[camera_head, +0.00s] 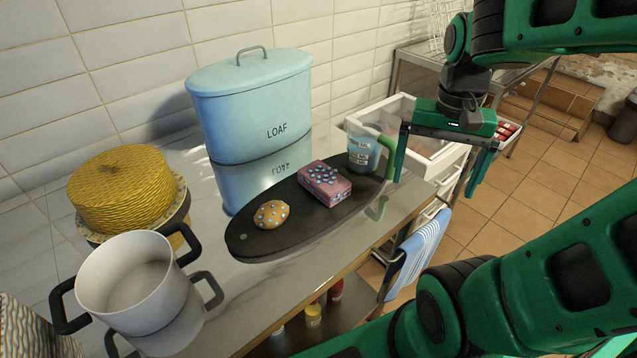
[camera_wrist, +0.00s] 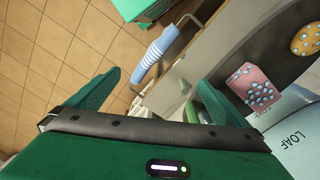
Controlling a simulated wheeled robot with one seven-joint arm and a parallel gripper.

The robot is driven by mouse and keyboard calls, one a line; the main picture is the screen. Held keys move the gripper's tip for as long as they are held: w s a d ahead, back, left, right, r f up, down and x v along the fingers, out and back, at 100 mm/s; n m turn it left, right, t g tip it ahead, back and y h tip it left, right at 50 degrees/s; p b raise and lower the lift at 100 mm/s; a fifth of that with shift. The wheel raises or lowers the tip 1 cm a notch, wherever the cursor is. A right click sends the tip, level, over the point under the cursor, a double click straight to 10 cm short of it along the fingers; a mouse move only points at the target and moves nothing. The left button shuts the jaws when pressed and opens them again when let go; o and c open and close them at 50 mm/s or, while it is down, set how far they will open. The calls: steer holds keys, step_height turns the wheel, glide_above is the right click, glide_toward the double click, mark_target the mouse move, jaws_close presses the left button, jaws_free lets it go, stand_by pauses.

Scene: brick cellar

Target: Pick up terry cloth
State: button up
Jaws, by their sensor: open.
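The terry cloth (camera_head: 420,250) is light blue with white stripes. It hangs over a rail at the front edge of the metal counter, low in the head view. In the wrist view the cloth (camera_wrist: 163,44) shows beyond the fingertips, toward the top middle. My gripper (camera_head: 436,165) is green, open and empty. It is above and beyond the cloth in the head view, over the drawer side of the counter. In the wrist view my gripper (camera_wrist: 155,85) has its two fingers spread wide, and the cloth is apart from them.
A dark oval board (camera_head: 255,243) on the counter (camera_head: 290,275) holds a spotted cookie (camera_head: 271,214), a pink box (camera_head: 325,184) and a measuring cup (camera_head: 361,150). A LOAF bin (camera_head: 250,105), yellow basket (camera_head: 122,190) and white pot (camera_head: 128,275) stand behind and left. Tiled floor (camera_head: 505,215) is open at right.

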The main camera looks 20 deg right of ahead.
steer(key=w+a+r+m, duration=0.2)
steer(key=w+a+m, duration=0.1)
steer(key=w+a, duration=0.55)
steer(key=m, duration=0.3)
glide_above(324, 176)
steer(key=f, duration=0.5)
steer(key=shift+s+a+f, duration=0.15)
steer(key=shift+a+f, duration=0.05)
steer(key=shift+a, duration=0.05)
steer(key=shift+d+f, duration=0.2)
steer(key=shift+f, duration=2.55)
steer(key=c, duration=0.6)
